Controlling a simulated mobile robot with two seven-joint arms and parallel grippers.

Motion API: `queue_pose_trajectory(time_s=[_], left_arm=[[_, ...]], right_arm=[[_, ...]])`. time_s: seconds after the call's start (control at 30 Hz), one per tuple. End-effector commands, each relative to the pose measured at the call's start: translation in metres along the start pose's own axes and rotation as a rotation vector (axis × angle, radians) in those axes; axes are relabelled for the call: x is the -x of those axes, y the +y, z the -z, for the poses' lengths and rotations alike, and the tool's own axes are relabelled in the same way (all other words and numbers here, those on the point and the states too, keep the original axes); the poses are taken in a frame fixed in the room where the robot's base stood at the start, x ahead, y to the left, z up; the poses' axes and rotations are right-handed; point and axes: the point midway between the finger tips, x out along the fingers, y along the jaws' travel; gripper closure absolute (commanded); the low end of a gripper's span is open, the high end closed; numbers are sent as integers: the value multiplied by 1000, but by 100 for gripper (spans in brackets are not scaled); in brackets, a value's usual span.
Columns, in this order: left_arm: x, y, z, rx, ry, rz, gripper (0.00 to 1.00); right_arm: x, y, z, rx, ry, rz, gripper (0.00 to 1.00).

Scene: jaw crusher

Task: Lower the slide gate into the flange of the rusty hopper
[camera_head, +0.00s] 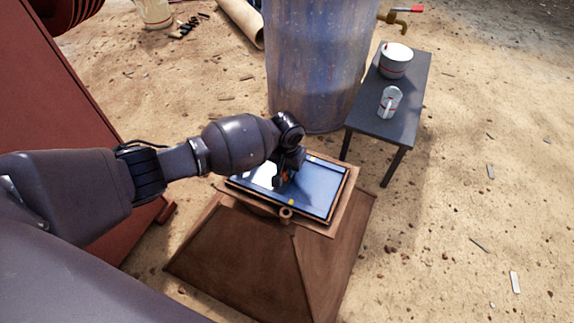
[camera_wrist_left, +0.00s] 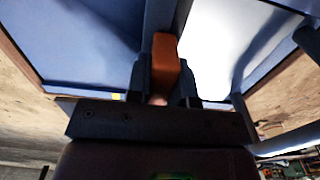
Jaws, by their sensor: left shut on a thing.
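The rusty hopper (camera_head: 262,245) stands on the sand below my left arm, its sloped brown sides widening downward. Its square flange (camera_head: 352,182) is at the top. The slide gate (camera_head: 318,189) is a shiny blue-grey plate with a dark edge and lies roughly flat over the flange opening. I cannot tell whether it rests inside the flange or hovers just above. My left gripper (camera_head: 282,180) is shut on the gate's orange handle, which shows between the fingers in the left wrist view (camera_wrist_left: 165,65). My right gripper is not in view.
A blue metal barrel (camera_head: 318,65) with a brass tap (camera_head: 396,19) stands behind the hopper. A small dark table (camera_head: 400,121) to its right holds a white pot (camera_head: 396,60) and a white can (camera_head: 389,101). A red machine wall (camera_head: 50,130) is at left. Sand at right is mostly open.

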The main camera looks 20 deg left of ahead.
Motion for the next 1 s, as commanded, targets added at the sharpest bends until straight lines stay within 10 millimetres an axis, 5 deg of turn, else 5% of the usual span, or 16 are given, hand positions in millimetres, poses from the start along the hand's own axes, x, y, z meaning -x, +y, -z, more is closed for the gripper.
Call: queue_pose_trajectory(time_s=[0.3, 0.33, 0.53, 0.83, 1.0], left_arm=[[4, 1, 3, 0, 8, -2, 100], [4, 1, 3, 0, 8, -2, 77], [3, 0, 2, 0, 5, -1, 49], [2, 0, 0, 0, 0, 1, 49], [24, 0, 3, 0, 9, -1, 49]], right_arm=[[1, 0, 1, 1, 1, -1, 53], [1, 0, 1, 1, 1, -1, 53], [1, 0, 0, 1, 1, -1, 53], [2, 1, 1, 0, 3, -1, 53], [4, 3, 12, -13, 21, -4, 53]])
